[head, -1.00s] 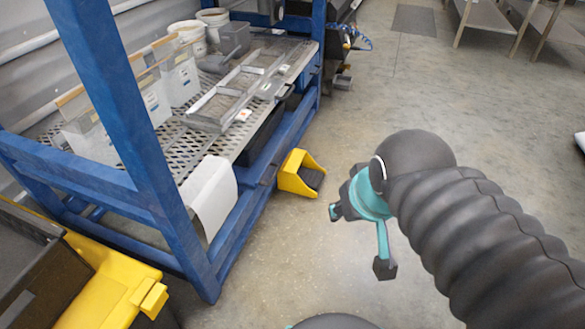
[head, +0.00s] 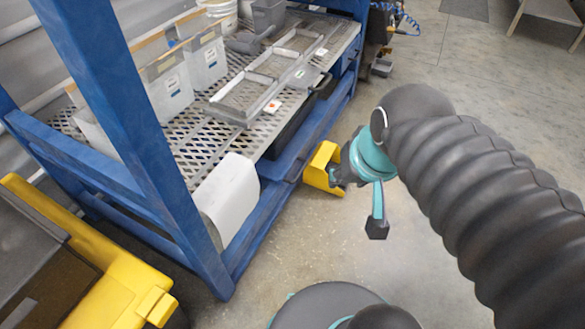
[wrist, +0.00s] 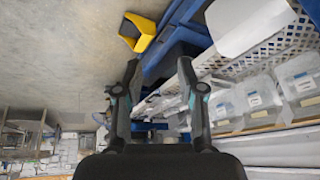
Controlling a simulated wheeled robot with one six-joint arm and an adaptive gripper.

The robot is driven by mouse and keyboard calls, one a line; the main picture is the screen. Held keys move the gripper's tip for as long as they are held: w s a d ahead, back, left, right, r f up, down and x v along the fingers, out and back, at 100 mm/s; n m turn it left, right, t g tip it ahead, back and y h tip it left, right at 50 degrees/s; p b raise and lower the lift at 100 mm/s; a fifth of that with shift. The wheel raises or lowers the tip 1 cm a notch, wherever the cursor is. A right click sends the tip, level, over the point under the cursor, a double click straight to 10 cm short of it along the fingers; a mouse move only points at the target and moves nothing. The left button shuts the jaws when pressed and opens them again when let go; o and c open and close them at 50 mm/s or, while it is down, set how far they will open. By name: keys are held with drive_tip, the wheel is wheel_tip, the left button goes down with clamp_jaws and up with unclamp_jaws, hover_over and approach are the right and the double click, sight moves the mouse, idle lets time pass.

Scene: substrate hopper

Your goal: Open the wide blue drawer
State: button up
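I cannot make out a wide blue drawer for certain in either view. The blue rack (head: 120,120) stands on the left in the head view, with a blue lower beam along its front. A black bin or drawer front (head: 298,122) shows under its mesh shelf. My gripper (head: 358,202) is open and empty, in front of the rack's right part and apart from it. In the wrist view my gripper's two fingers (wrist: 160,90) are spread wide with nothing between them. Blue rack parts (wrist: 182,22) lie beyond the right finger.
A yellow-and-black cart (head: 110,275) stands front left. Floor (head: 450,70) is open at right.

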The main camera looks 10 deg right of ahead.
drive_tip(key=w+a+f+m+g+y+b, duration=0.15)
drive_tip(key=w+f+m+y, duration=0.25)
drive_tip(key=w+f+m, duration=0.55)
drive_tip(key=w+f+m+g+y, duration=0.3)
drive_tip(key=w+f+m+y, duration=0.25)
drive_tip(key=w+m, duration=0.6)
drive_tip(key=w+d+f+m+t+y, duration=0.3)
drive_tip(key=w+d+f+m, duration=0.2)
drive_tip(key=w+f+m, duration=0.55)
drive_tip(key=m+t, duration=0.5)
drive_tip(key=m, duration=0.6)
approach(300, 172)
drive_tip(key=shift+n, duration=0.25)
drive_tip(key=x, duration=1)
drive_tip(key=shift+w+d+f+b, duration=0.15)
drive_tip(key=shift+w+f+b, duration=0.15)
drive_tip(key=shift+w+f, duration=0.1)
clamp_jaws()
